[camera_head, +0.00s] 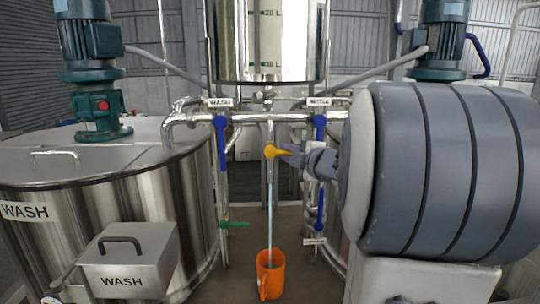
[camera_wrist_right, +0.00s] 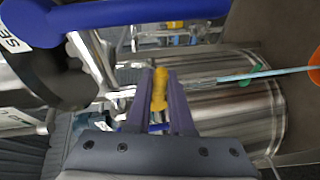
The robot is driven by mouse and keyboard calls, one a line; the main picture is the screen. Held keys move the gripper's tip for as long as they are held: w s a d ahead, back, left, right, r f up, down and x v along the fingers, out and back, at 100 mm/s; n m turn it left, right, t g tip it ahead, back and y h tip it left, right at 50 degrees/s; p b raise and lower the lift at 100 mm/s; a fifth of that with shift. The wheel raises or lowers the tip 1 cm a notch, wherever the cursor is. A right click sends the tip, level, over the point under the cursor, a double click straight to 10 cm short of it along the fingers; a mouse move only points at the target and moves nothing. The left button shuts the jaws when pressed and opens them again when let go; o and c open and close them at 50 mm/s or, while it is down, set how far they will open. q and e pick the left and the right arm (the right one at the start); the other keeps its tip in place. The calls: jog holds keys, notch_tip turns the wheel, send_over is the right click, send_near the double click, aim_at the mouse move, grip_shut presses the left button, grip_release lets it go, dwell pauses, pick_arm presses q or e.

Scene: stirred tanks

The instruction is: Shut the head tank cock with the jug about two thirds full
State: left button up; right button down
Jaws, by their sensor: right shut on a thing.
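The head tank (camera_head: 268,40) is a steel vessel at top centre with a level scale. Below it, the yellow handle of its cock (camera_head: 270,152) points right, toward my gripper. A pale blue stream (camera_head: 270,205) falls from the cock into the orange jug (camera_head: 269,274), which stands upright on the floor plate. The level inside the jug cannot be made out. My right gripper (camera_head: 288,150) is shut on the yellow handle. In the right wrist view, the handle (camera_wrist_right: 160,90) sits between both fingers, and the jug's edge (camera_wrist_right: 314,68) shows at right. My left gripper is not in view.
The WASH tank (camera_head: 150,180) with its motor (camera_head: 92,60) fills the left side. Blue-handled valves (camera_head: 221,135) (camera_head: 320,130) hang on either side of the cock. A green-handled valve (camera_head: 235,224) is lower left. My right arm hides much of the right side.

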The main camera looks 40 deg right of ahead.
jog(key=f+m+t+b, duration=0.1)
jog(key=m+b, duration=0.1)
jog(key=m+t+b, duration=0.1)
jog(key=b, duration=0.1)
jog(key=shift+w+a+f+m+b, duration=0.1)
jog(key=shift+a+f+m+b, duration=0.1)
jog(key=shift+f+m+b, duration=0.15)
jog(key=c, duration=0.8)
grip_release()
